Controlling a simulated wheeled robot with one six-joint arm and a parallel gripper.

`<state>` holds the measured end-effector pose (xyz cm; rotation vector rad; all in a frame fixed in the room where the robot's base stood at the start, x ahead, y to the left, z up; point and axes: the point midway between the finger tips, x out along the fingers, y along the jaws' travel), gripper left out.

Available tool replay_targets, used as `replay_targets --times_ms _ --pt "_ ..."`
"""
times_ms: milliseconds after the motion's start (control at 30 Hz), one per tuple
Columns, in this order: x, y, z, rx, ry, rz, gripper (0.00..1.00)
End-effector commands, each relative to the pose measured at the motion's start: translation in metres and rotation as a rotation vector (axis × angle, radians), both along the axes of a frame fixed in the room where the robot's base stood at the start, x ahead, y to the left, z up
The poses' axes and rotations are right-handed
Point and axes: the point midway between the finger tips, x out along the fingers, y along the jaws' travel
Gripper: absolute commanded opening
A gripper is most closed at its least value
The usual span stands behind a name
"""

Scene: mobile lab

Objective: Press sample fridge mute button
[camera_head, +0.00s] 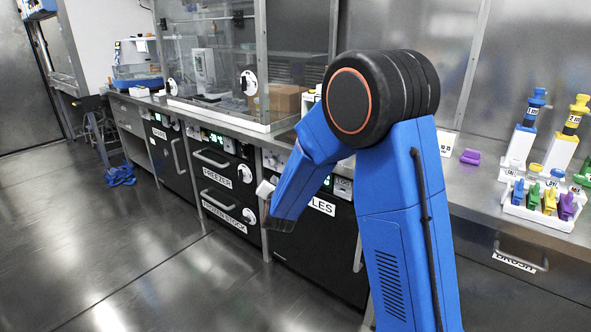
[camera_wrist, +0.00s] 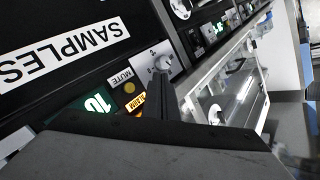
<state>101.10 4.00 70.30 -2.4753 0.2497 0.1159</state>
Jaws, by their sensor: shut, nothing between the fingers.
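The sample fridge is a black front with a white "SAMPLES" label (camera_wrist: 62,52) in the wrist view. In the head view my arm covers part of it, and only "LES" (camera_head: 321,206) of the label shows. The mute button (camera_wrist: 129,88) is a small round amber button beside the word "MUTE", between a green display (camera_wrist: 97,103) and a yellow alarm label (camera_wrist: 138,103). My gripper (camera_wrist: 161,72) is shut and empty. Its dark fingers appear just right of the button in the wrist view, apart from it in the picture; the depth gap cannot be told.
A freezer (camera_head: 221,185) with handles and a knob stands left of the sample fridge. The steel counter (camera_head: 470,190) above carries a rack of coloured items (camera_head: 541,205) and bottles at right. A glass enclosure (camera_head: 215,60) stands at the back left.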

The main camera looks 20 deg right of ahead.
Motion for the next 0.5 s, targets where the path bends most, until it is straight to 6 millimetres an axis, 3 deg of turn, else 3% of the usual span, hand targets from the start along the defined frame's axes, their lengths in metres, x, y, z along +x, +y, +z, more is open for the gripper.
replay_targets --times_ms 500 --pt "0.027 -0.039 0.000 0.000 0.000 -0.002 0.00"
